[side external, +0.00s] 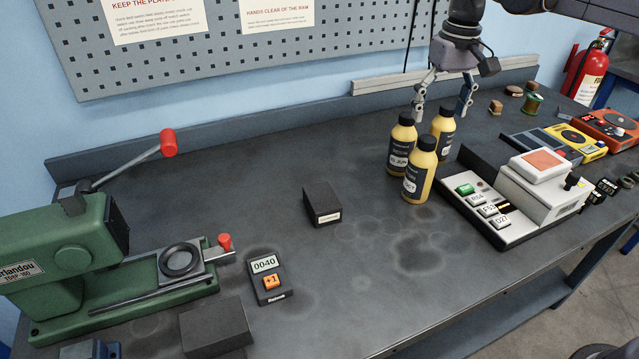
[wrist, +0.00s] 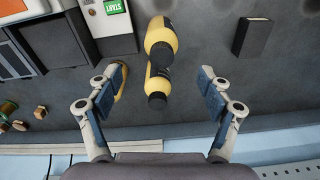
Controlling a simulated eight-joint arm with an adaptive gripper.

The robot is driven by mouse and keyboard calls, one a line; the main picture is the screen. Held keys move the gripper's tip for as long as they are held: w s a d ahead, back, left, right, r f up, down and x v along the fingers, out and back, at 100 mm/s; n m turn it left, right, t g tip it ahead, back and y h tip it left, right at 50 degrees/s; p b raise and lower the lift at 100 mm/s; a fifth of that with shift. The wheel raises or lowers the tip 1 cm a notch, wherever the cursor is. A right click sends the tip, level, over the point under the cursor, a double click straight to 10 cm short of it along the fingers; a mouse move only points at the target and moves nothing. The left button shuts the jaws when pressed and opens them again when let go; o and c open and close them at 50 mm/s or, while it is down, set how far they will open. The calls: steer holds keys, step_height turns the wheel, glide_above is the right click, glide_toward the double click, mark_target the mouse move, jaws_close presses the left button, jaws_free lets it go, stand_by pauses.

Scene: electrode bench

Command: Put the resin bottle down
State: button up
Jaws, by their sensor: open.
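Three yellow bottles with black caps stand upright, close together, on the dark bench: a left one (side external: 401,148), a front one (side external: 419,170) and a rear right one (side external: 443,124). Their labels are too small to tell which is the resin bottle. My gripper (side external: 442,108) is open and empty above and behind the group, fingers pointing down. In the wrist view, two bottles (wrist: 160,40) (wrist: 158,88) show in the gap between the spread fingers (wrist: 160,92). A third bottle (wrist: 121,82) is mostly hidden behind the left finger.
A white device with buttons (side external: 532,190) stands just right of the bottles. A small black block (side external: 322,204) lies to the left. A green press (side external: 90,265) and a counter (side external: 268,280) are farther left.

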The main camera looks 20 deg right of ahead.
steer(key=s+d+f+t, duration=0.1)
steer(key=s+f+t, duration=0.2)
steer(key=s, duration=0.6)
steer(key=s+f+n+t, duration=0.1)
steer(key=s+f+t, duration=0.2)
steer(key=s+f, duration=0.3)
steer(key=s, duration=0.3)
steer(key=shift+s+d+f+n, duration=0.3)
steer(key=shift+s+d+f, duration=0.05)
steer(key=shift+s+d, duration=0.05)
steer(key=shift+s+f+t, duration=0.3)
steer(key=shift+f+t, duration=0.1)
steer(key=c, duration=0.4)
steer(key=shift+o, duration=0.2)
